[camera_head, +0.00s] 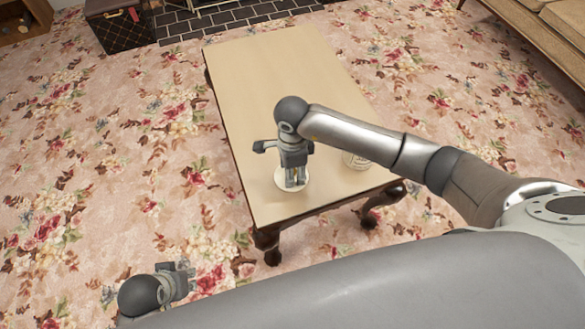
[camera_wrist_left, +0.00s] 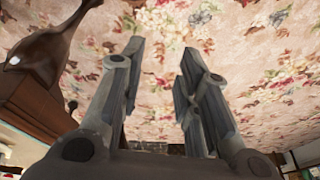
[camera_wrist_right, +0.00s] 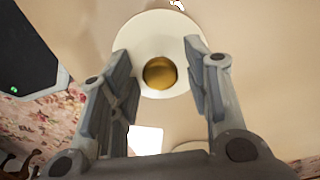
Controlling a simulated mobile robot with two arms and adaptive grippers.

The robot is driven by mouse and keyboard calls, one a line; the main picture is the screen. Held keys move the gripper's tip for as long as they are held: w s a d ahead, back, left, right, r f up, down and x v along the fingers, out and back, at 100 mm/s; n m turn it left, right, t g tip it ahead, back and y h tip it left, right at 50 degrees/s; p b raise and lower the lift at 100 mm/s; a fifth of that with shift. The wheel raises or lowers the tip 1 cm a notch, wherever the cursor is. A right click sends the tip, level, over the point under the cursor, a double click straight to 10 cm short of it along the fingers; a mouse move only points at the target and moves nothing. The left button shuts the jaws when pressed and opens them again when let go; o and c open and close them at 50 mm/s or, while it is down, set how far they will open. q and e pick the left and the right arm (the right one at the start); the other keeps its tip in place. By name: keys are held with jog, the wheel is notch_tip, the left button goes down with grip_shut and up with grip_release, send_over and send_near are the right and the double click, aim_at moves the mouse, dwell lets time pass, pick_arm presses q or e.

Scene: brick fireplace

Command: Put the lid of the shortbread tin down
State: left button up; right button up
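In the head view the lid (camera_head: 281,183) is partly covered by my right gripper (camera_head: 296,183). In the right wrist view my right gripper (camera_wrist_right: 158,50) is open, its fingers apart on either side of the gold knob (camera_wrist_right: 160,73), with gaps to it. My left gripper (camera_head: 190,280) is off the table, low left. In the left wrist view it (camera_wrist_left: 162,50) is open and empty above the carpet.
A pale round thing with markings (camera_head: 357,161) lies on the table right of my right gripper, partly behind my arm. The table's far part is bare. A dark trunk (camera_head: 120,28), hearth tiles (camera_head: 220,20) and a sofa (camera_head: 545,30) stand beyond.

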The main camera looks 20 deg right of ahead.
jog(key=shift+r, duration=0.1)
jog(key=shift+r, duration=0.2)
pick_arm(q)
notch_tip(320, 180, down, 8)
jog(key=s+p, duration=0.1)
jog(key=p, duration=0.1)
jog(key=shift+r+g, duration=0.2)
jog(key=shift+g, duration=0.1)
pick_arm(e)
notch_tip(320, 180, up, 12)
jog(key=shift+f, duration=0.15)
